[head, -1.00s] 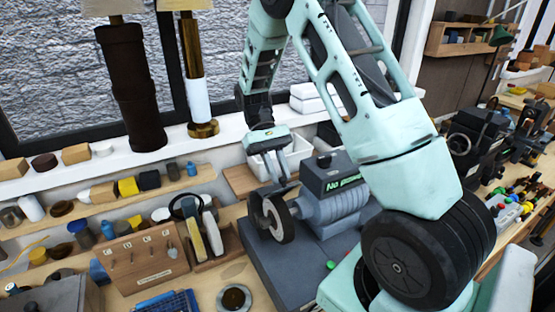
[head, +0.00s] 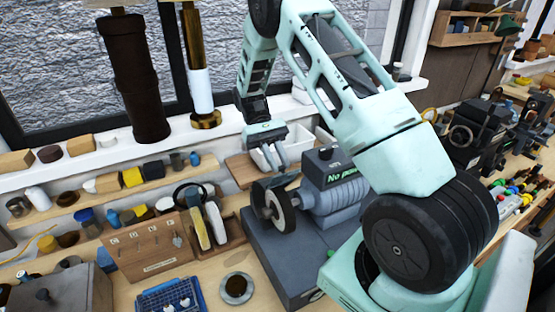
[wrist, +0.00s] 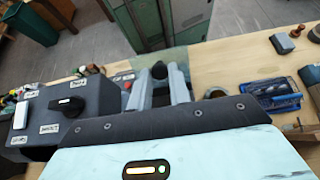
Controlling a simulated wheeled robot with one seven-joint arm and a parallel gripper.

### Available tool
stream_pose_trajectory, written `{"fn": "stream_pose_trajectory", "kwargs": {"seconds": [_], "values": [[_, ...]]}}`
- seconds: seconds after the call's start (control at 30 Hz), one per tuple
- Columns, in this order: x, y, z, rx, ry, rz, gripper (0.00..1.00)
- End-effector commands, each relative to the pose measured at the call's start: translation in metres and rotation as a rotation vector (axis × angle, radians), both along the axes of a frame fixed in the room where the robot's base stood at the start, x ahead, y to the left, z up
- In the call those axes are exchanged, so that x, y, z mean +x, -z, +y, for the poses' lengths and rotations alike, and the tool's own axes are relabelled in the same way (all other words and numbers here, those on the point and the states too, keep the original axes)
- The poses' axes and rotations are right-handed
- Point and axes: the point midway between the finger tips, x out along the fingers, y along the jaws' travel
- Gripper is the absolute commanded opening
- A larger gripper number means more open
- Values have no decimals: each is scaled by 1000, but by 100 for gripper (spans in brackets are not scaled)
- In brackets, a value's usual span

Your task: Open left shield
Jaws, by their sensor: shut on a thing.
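The bench grinder (head: 336,205) stands on a grey base, with a box on top whose label reads "No p…", the rest hidden by my arm. Its left wheel (head: 285,214) has a pale rim. The left shield (head: 287,182), a small dark plate, sits just above that wheel. In the wrist view it appears as a translucent greenish pane (wrist: 176,56). My gripper (head: 274,167) reaches down from behind over the shield. In the wrist view its fingers (wrist: 162,84) are shut around a dark knob (wrist: 159,70) at the shield. The exact contact is partly hidden.
A wooden holder with several tools (head: 147,248) and a blue tray (head: 170,300) lie left of the grinder. A round metal dish (head: 236,288) lies in front. The wall shelf (head: 105,193) holds small jars. A white bin (head: 300,140) stands behind the grinder.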

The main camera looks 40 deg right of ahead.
Motion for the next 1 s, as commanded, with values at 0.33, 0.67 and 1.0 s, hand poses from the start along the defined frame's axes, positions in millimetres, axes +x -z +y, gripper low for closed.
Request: {"fn": "stream_pose_trajectory", "kwargs": {"seconds": [0.33,0.67,1.0], "values": [[0,0,0,-1,0,-2,40],[30,-11,-9,-2,0,-8,40],[60,-33,-17,-1,0,-4,40]]}}
